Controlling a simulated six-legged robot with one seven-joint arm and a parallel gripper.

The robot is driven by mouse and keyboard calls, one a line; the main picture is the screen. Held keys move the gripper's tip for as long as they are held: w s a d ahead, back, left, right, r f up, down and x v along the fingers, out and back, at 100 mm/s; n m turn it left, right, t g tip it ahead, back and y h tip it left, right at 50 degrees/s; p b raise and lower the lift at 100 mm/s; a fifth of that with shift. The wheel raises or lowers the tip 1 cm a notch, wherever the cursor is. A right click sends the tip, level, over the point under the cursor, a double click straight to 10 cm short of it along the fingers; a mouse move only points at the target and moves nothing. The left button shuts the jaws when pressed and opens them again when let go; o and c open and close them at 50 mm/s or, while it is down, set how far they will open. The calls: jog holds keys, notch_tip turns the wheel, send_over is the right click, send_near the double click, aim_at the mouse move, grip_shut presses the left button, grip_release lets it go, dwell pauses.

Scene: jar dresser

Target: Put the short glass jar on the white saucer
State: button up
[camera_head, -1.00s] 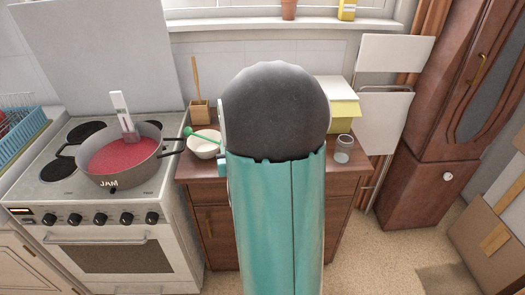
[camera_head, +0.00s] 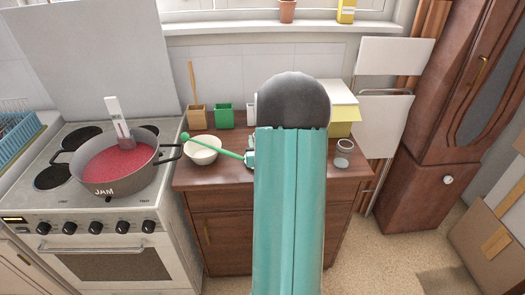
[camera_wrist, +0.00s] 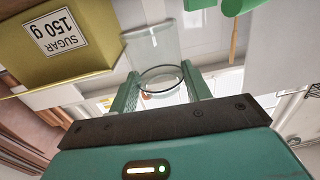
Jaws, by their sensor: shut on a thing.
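My gripper (camera_wrist: 162,76) is shut on a clear glass jar (camera_wrist: 152,45), which sits between its two green fingers in the wrist view. A second glass jar (camera_head: 343,156) stands at the right end of the dresser top, apart from the arm. I cannot tell from these views which of the two is shorter.
Wooden (camera_head: 197,117) and green (camera_head: 224,117) containers stand behind. A yellow sugar box (camera_wrist: 85,35) is near the held jar. The jam pot (camera_head: 115,185) is on the stove.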

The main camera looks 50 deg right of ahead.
jog(key=shift+w+d+f, duration=0.2)
jog(key=shift+d+f, duration=0.3)
jog(key=shift+f, duration=0.1)
jog(key=shift+w+d+f, duration=0.15)
jog(key=shift+d+f, duration=0.3)
jog(key=shift+f, duration=0.15)
jog(key=shift+w+d+f, duration=0.1)
jog(key=shift+d+f, duration=0.1)
jog(key=shift+f, duration=1.55)
jog(key=shift+f, duration=0.15)
jog(key=o, duration=1)
jog(key=shift+o, duration=0.2)
